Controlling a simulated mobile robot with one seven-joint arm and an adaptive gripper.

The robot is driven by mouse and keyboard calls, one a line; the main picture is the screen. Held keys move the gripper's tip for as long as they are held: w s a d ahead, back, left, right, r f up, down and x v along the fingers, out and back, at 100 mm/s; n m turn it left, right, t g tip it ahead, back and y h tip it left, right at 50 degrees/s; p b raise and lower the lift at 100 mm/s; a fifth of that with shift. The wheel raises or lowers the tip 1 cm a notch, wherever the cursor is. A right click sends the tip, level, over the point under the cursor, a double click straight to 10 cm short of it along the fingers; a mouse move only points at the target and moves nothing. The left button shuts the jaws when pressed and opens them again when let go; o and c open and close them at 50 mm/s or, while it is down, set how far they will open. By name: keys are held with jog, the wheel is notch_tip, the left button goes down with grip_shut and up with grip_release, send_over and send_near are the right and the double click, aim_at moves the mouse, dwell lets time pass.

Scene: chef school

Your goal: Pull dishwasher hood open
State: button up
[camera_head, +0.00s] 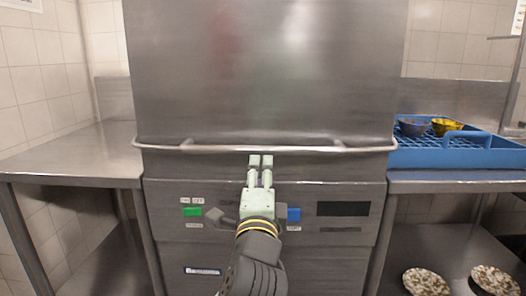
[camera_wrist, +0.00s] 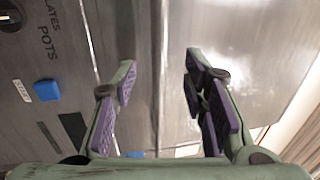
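The dishwasher hood (camera_head: 265,70) is a large plain steel box, down above the control panel (camera_head: 230,212). A bar handle (camera_head: 330,149) runs across the hood's lower front. My gripper (camera_head: 260,158) is at the middle of this handle, its fingertips just below or at the bar in the head view. In the wrist view my gripper (camera_wrist: 150,85) is open, with purple pads apart and nothing clasped. That view is turned sideways; a thin pale upright strip runs between the fingers, perhaps the handle. I cannot tell whether the fingers touch it.
A steel table (camera_head: 75,155) stands at left, bare on top. At right, a blue rack (camera_head: 450,155) with a dark bowl (camera_head: 413,127) and a yellow bowl (camera_head: 446,126) sits on another counter (camera_head: 455,181). Speckled plates (camera_head: 426,282) lie on the shelf below. A tiled wall is behind.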

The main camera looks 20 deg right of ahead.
aim_at(263, 153)
jog(key=p+x, duration=0.2)
jog(key=x, duration=0.8)
jog(key=shift+w+d, duration=0.15)
jog(key=shift+w, duration=0.2)
jog(key=shift+c, duration=0.2)
grip_shut()
